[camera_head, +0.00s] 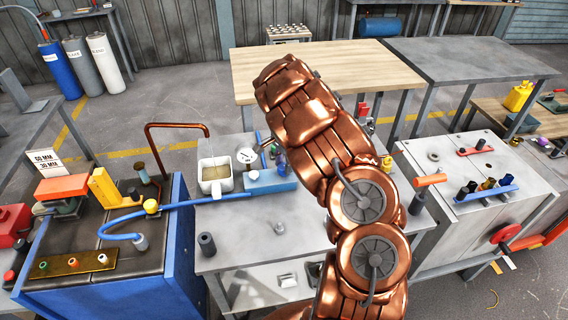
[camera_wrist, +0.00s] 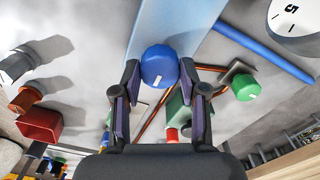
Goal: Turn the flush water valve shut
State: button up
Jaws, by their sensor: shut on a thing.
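A round blue knob (camera_wrist: 159,66) with a small white mark sits between the two fingers of my gripper (camera_wrist: 160,84) in the wrist view. My gripper is shut on this knob, with one dark finger pad against each side. The knob is at the near end of a pale blue block (camera_wrist: 178,22). In the head view, the blue block (camera_head: 270,181) lies on the grey workbench (camera_head: 240,228), with a blue pipe (camera_head: 205,200) running to its left end. My copper arm hides part of the bench there, and my gripper cannot be made out clearly.
A green knob (camera_wrist: 246,87) is close to the right finger, and a white dial (camera_wrist: 296,18) is at upper right. A dark cylinder (camera_head: 206,243) stands at the bench's left. The bench front is mostly clear.

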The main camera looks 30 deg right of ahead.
jog(key=shift+c, duration=1.2)
jog(key=shift+b, duration=0.35)
jog(key=shift+f+n+b, duration=0.2)
jog(key=shift+n+b, duration=0.8)
jog(key=shift+b, duration=0.05)
jog(key=n+b, duration=0.9)
jog(key=n, duration=0.2)
jog(key=shift+n, duration=0.3)
jog(key=shift+r+n+b, duration=0.2)
jog(key=shift+n+b, duration=0.75)
jog(key=shift+n, duration=1.15)
